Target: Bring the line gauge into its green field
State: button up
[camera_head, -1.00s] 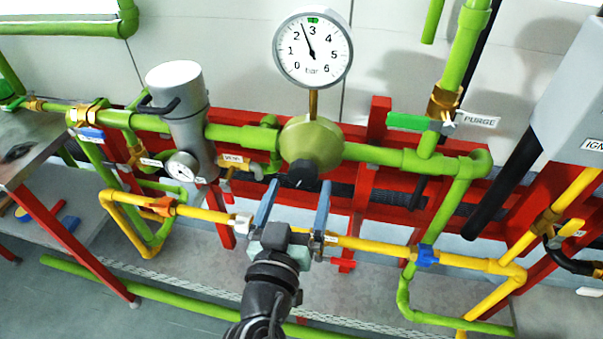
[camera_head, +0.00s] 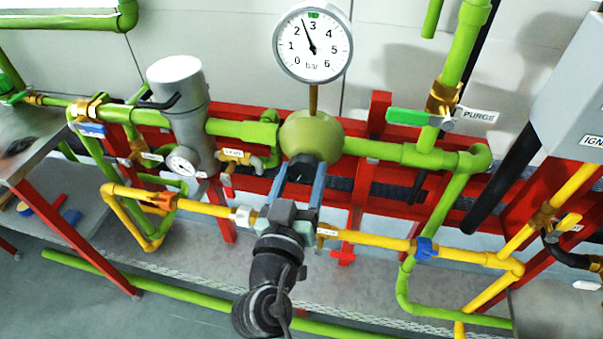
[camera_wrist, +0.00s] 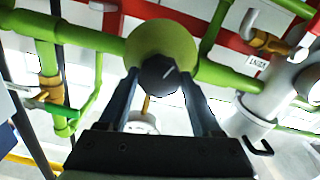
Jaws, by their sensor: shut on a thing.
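The line gauge (camera_head: 312,47) is a white round dial in bar, on a brass stem above the green regulator (camera_head: 312,135). A small green field (camera_head: 314,15) is at the top of its scale, by the 3. The black needle points between 2 and 3, left of the green field. A black knob (camera_wrist: 158,74) sits at the regulator's front underside. My gripper (camera_head: 301,168) has its two blue-grey fingers on either side of this knob and is shut on it. In the wrist view the knob lies between the fingertips, with a pale line on its face.
A grey cylinder (camera_head: 178,95) with a small gauge (camera_head: 183,161) stands left of the regulator. A small brass valve (camera_head: 236,157) lies between them. A green-handled PURGE valve (camera_head: 408,117) is at right. A yellow pipe (camera_head: 370,240) runs below, close to my gripper.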

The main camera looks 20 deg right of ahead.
jog(key=shift+c, duration=0.6)
jog(key=n, duration=0.5)
jog(key=shift+n, duration=0.3)
jog(key=o, duration=1.4)
jog(key=b+v, duration=0.3)
jog(key=v, duration=1)
